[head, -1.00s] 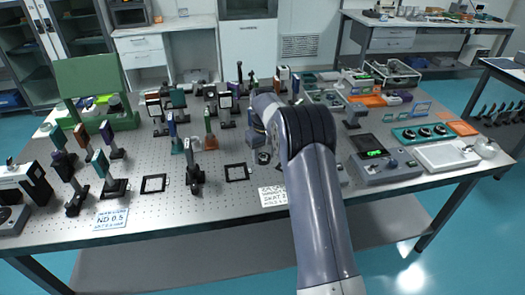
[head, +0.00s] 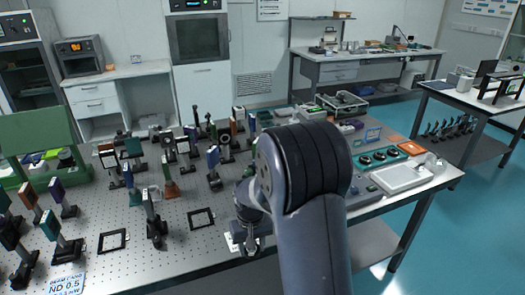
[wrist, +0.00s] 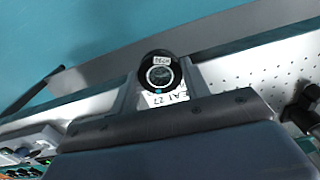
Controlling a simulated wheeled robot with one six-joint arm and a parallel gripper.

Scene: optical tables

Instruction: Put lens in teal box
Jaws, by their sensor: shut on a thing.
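My gripper (wrist: 159,88) is shut on a round black-rimmed lens (wrist: 160,72) with a small white label, seen between the two fingers in the wrist view. In the head view my gripper (head: 246,240) hangs near the table's front edge, partly covered by my arm; the lens is not clear there. A teal tray (head: 397,149) with round black-ringed pieces in it lies at the table's right. I cannot tell whether it is the teal box. My gripper is well to its left and nearer the front.
Several upright optics on posts crowd the perforated table (head: 120,210). Two black square frames (head: 201,219) lie near its front. A white tray (head: 402,178) and an orange mat (head: 410,136) are at the right. A green open case (head: 45,170) stands at the left. My arm hides the middle right.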

